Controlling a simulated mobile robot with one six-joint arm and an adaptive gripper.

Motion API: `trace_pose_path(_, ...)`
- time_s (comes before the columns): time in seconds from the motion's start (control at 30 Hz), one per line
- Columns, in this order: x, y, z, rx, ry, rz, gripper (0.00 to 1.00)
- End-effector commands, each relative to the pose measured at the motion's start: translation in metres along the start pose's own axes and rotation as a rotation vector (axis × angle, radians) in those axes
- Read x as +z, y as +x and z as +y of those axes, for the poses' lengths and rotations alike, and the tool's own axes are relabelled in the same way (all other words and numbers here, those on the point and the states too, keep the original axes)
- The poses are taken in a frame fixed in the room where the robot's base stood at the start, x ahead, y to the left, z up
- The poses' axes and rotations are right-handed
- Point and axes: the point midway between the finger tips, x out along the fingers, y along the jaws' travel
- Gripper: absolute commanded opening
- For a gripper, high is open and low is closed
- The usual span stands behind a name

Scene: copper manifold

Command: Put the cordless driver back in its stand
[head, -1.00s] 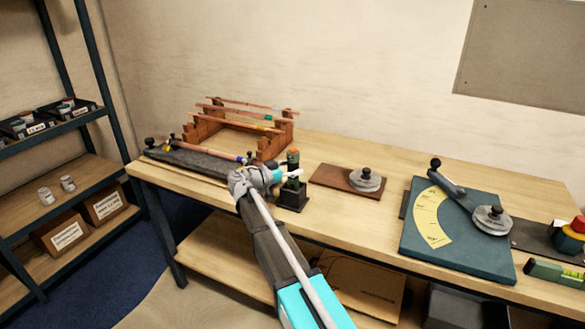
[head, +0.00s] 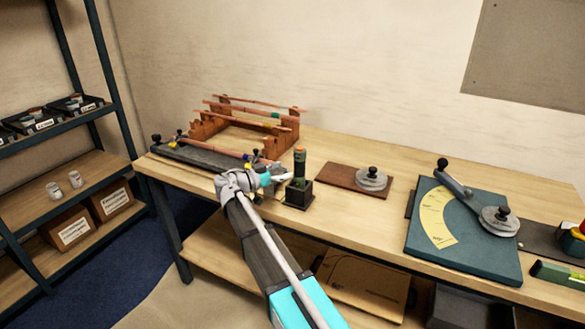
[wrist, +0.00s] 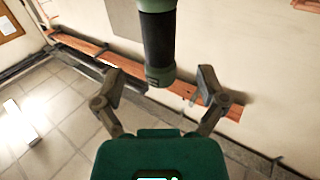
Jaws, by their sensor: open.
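The cordless driver (head: 299,161), dark with green bands and an orange end, stands upright in its black block-shaped stand (head: 298,195) on the workbench. My gripper (head: 284,178) is just left of the driver, open and holding nothing. In the wrist view the driver (wrist: 159,42) is a black cylinder with green ends, entering from the top edge. Its near end lies between the lines of the two spread fingers (wrist: 162,85), with gaps on both sides. The lower part of the driver is hidden inside the stand.
A wooden rack with copper pipes (head: 245,118) and a dark rail fixture (head: 205,155) stand left of the stand. A brown board with a round knob (head: 355,178) is to its right, then a teal bending plate (head: 470,255). Bare bench lies between them.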

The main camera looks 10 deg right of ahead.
Motion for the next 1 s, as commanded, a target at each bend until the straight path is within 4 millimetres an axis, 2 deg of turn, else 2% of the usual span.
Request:
trace_pose_path(0.2, 0.000, -0.035, -0.001, -0.003, 0.000, 0.000, 0.91)
trace_pose_path(0.4, 0.000, -0.053, -0.001, -0.002, 0.000, 0.000, 0.91)
trace_pose_path(0.6, 0.000, -0.059, 0.000, -0.001, 0.000, 0.000, 0.91)
trace_pose_path(1.0, 0.001, -0.057, 0.002, 0.001, -0.008, -0.009, 0.91)
